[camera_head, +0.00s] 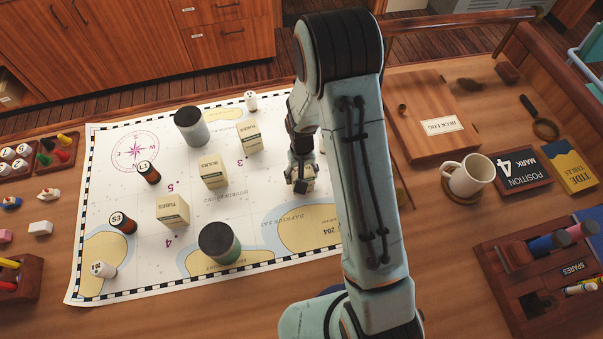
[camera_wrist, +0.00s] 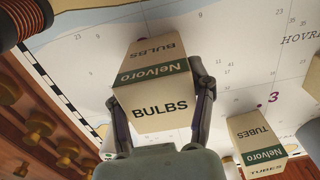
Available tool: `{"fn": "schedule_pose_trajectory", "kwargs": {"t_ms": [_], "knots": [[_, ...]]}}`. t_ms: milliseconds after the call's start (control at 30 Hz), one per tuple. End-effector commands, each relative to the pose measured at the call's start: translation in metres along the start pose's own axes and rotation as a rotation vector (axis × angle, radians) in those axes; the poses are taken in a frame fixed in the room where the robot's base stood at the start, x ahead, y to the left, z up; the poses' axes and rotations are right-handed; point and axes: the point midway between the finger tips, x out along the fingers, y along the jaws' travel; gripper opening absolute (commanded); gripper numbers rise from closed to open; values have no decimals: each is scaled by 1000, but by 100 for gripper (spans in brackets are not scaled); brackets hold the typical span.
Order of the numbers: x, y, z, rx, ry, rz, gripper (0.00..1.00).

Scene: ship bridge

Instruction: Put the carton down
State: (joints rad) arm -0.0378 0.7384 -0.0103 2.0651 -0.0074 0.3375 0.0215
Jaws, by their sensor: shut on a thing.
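My gripper (camera_head: 301,178) is low over the right part of the chart (camera_head: 200,268), shut on a cream carton with a green band. The held carton (camera_wrist: 158,82) reads "Nelvoro BULBS" in the wrist view, with a finger on each side. In the head view only a small part of it (camera_head: 308,185) shows, mostly hidden by my gripper and arm. I cannot tell whether its base touches the chart. Other cartons stand on the chart: a tubes carton (camera_head: 251,138), a bulbs carton (camera_head: 213,172) and another tubes carton (camera_head: 172,210). A tubes carton also shows in the wrist view (camera_wrist: 259,140).
A grey canister (camera_head: 191,127), a green dark-topped canister (camera_head: 220,243) and two dark-capped bottles (camera_head: 148,172), (camera_head: 123,222) stand on the chart. Right of my arm are a wooden box (camera_head: 432,105), a white mug (camera_head: 470,175) and a spares rack (camera_head: 545,270). The chart's lower right is clear.

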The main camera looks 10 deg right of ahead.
Motion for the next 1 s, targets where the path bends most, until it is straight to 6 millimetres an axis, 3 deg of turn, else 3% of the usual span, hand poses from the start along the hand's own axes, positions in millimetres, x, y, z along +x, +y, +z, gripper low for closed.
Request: {"fn": "schedule_pose_trajectory", "kwargs": {"t_ms": [167, 500, 767, 933, 1000], "knots": [[-22, 0, -1, 0, 4, 0, 16], [-89, 0, -1, 0, 4, 0, 16], [-100, 0, 5, -3, -1, 0, 16], [-98, -3, 42, -23, -1, 0, 16], [-111, -12, 66, -63, 5, 0, 16]]}}
